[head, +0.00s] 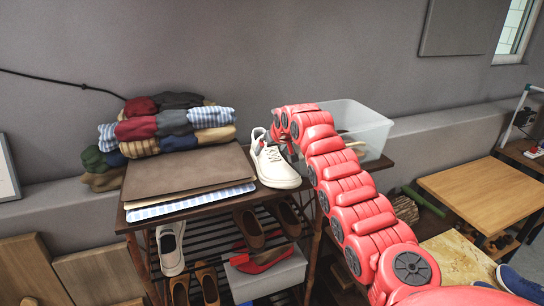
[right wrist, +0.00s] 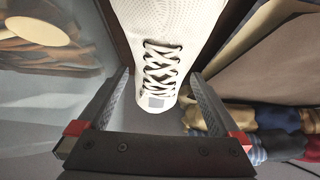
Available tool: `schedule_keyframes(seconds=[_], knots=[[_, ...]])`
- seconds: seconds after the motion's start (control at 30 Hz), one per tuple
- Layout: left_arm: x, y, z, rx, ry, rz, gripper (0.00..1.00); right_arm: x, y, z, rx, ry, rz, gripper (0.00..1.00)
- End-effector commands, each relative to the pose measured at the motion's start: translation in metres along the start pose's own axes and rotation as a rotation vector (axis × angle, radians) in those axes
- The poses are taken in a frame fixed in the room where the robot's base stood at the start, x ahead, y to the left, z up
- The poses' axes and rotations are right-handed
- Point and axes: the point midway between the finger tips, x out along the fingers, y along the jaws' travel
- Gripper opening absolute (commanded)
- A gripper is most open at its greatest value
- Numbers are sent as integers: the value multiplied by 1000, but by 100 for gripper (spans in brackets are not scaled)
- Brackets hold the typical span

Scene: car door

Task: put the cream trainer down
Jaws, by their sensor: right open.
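The cream trainer (head: 277,172) with white laces rests upright on the dark top of the shoe rack (head: 130,222), toe pointing to the front. It also shows in the right wrist view (right wrist: 172,22), where its laces and heel end lie between the fingers. My right gripper (right wrist: 159,80) is open, one finger on each side of the trainer's heel end, with a visible gap on the right. My left gripper is not in view.
Brown boards (head: 185,172) lie left of the trainer, with folded clothes (head: 170,125) stacked behind. A clear plastic bin (head: 355,122) stands to the right. Shelves below hold several shoes, including another cream trainer (head: 171,248), and a white box (head: 265,275). A wooden table (head: 480,190) is at right.

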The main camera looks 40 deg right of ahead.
Motion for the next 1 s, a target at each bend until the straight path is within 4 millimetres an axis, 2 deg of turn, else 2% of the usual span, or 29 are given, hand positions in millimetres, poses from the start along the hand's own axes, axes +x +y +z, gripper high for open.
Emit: schedule_keyframes(seconds=[0.03,0.13,0.5,1.0], knots=[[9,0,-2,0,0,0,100,3,-2,-3,-1,-4,-2,100],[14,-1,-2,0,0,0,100,13,-1,-2,0,-4,-1,100],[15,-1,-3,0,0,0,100,21,0,-1,0,2,0,100],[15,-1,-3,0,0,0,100,21,0,0,0,0,1,10]])
